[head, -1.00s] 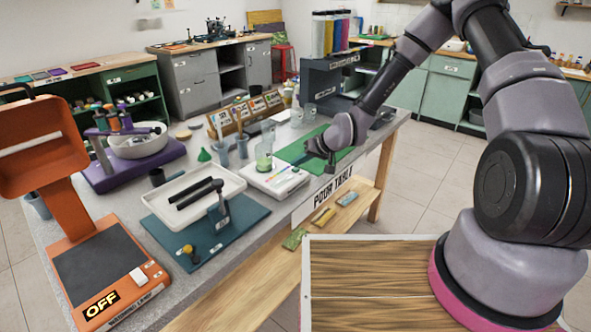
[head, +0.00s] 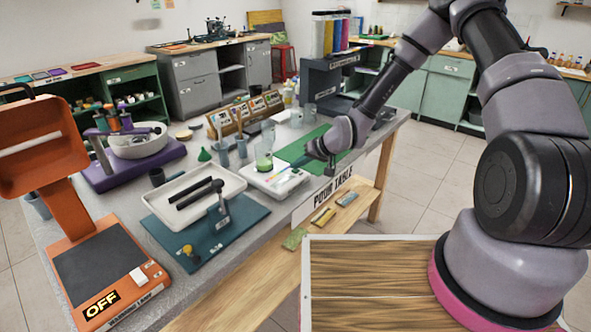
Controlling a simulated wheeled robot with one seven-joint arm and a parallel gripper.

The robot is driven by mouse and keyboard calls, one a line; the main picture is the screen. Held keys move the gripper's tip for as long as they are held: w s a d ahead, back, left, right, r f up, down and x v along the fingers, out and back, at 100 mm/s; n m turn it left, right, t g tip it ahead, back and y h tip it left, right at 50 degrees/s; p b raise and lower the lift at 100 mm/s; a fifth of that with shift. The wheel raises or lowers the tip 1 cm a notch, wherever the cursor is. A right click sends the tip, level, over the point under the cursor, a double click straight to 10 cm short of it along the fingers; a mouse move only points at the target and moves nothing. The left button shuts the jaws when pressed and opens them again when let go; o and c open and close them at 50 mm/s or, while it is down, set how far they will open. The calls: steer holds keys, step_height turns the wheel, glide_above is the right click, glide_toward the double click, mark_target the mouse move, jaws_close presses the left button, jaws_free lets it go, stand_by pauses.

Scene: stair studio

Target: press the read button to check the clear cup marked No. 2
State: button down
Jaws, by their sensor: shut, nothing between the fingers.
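A clear cup (head: 264,158) with green liquid stands upright on a white reader box (head: 258,183) near the middle of the pour table. Its No. 2 mark is too small to read. The box has a small coloured display strip on its right part; I cannot make out the read button. I cannot tell whether the fingertips touch anything.
A white tray (head: 232,181) with dark bars lies left of the reader, by a teal board (head: 240,225). Several grey cups and a wooden card rack (head: 232,127) stand behind. A dispenser (head: 320,90) is at the back. An orange machine (head: 95,275) marked OFF is front left.

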mark_target(298, 173)
steer(key=shift+r, duration=0.9)
steer(key=shift+r, duration=2.5)
